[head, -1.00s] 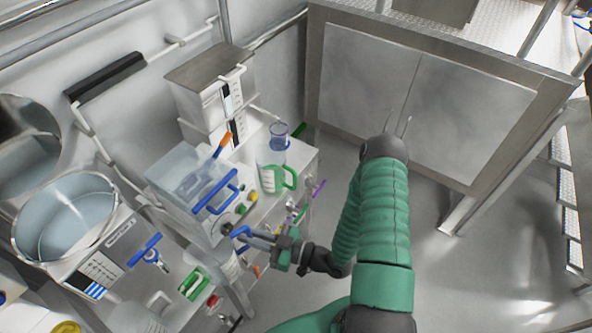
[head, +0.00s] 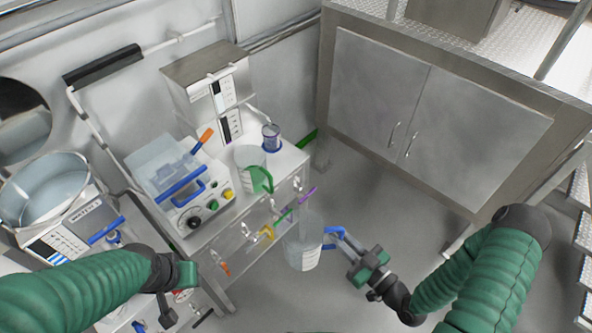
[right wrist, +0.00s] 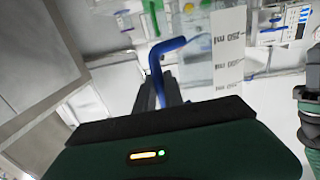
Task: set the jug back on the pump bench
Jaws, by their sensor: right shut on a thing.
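The jug (head: 302,250) is clear with a scale on its side and a blue handle. My right gripper (head: 345,240) is shut on the handle from the right and holds the jug above the floor, just in front of the white bench (head: 288,163). In the right wrist view, the blue handle (right wrist: 157,70) lies at my fingertips, with the jug's ml scale (right wrist: 228,48) beside it. My left gripper (head: 180,280) is at lower left near the bench front; its fingers cannot be made out clearly.
A steel cabinet (head: 400,110) stands behind right. The bench's front right corner looks bare.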

